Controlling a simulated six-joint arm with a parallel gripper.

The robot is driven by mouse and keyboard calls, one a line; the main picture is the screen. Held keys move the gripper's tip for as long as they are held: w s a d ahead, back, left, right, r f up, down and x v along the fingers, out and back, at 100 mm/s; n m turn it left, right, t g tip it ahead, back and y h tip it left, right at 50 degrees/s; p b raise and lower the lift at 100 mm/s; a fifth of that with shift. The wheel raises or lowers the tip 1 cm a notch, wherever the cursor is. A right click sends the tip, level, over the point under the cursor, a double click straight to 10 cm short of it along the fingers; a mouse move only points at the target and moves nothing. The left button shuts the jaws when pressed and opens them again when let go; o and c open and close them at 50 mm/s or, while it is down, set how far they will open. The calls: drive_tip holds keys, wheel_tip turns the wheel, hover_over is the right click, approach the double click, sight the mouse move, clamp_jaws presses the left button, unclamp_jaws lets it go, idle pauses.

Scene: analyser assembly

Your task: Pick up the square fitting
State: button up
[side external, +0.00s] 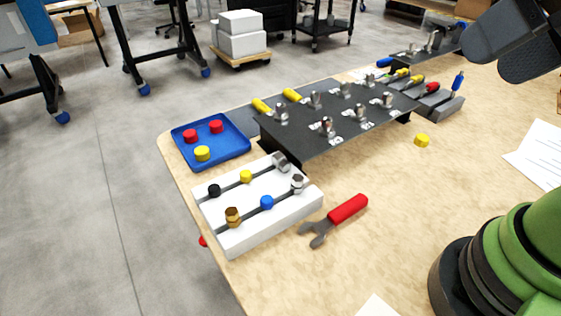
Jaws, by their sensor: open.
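Several metal fittings stand upright on a dark panel with small white labels (312,143). Among them are one near its front edge (327,127), one at its left end (281,113) and one at its right (387,100). Two more silver fittings sit at the right end of a white block, a rear one (281,162) and a front one (298,184). They are too small for me to tell which one is square. Dark grey parts of my arm hang at the top right, away from the fittings; the fingers of my gripper do not show.
The white block (262,232) also carries black, yellow and blue caps and a brass hex piece (233,217). A red-handled wrench (346,209) lies beside it. A blue tray (228,157) holds red and yellow caps. A yellow cap (422,140) lies alone. The tabletop's right-middle is mostly clear.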

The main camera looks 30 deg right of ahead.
drive_tip(key=w+a+m+g, duration=0.15)
drive_tip(key=w+m, duration=0.25)
drive_tip(key=w, duration=0.4)
drive_tip(key=m+g, duration=0.6)
drive_tip(key=m, duration=0.4)
hover_over(281, 158)
drive_tip(key=d, duration=0.1)
drive_tip(key=shift+h, duration=0.3)
wheel_tip(281, 158, down, 21)
drive_tip(key=shift+d, duration=0.1)
drive_tip(key=shift+a+f, duration=0.15)
drive_tip(key=shift+f, duration=0.85)
drive_tip(key=shift+a+f, duration=0.2)
drive_tip(key=shift+f, duration=0.85)
drive_tip(key=shift+a+f, duration=0.15)
drive_tip(key=shift+f, duration=0.85)
drive_tip(key=c, duration=1)
